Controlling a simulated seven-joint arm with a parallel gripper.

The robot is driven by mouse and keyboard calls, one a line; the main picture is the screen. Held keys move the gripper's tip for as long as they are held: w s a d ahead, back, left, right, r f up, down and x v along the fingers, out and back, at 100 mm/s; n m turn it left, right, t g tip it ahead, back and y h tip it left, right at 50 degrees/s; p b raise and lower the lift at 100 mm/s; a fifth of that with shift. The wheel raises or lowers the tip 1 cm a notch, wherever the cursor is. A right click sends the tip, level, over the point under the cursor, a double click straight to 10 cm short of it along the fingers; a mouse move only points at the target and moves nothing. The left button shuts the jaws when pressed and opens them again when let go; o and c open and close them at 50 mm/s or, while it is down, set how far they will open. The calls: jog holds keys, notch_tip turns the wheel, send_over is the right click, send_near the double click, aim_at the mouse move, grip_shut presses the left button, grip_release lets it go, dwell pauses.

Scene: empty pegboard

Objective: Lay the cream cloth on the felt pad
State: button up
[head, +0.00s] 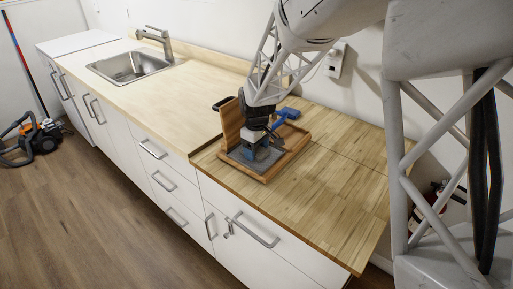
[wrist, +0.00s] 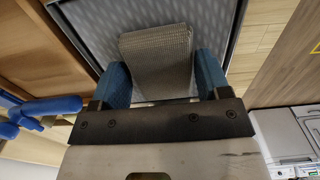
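The cream cloth (wrist: 157,60) is a folded, woven, grey-beige bundle in the middle of the wrist view. The grey felt pad (wrist: 90,18) with a dotted pattern lies behind and under the cloth. In the head view, my gripper (head: 262,159) points down over the grey pad (head: 237,155) inside a wooden tray (head: 251,176). The cloth is hard to make out there. I cannot tell whether it touches the pad.
An upright wooden board (head: 232,121) stands at the tray's left. The wooden counter (head: 330,190) is clear to the right. A sink (head: 131,67) is far left.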

aim_at(257, 149)
jog(key=o, duration=0.3)
jog(key=shift+o, duration=0.2)
jog(key=shift+r, duration=0.1)
notch_tip(257, 149, up, 12)
dwell(0.6)
dwell(0.4)
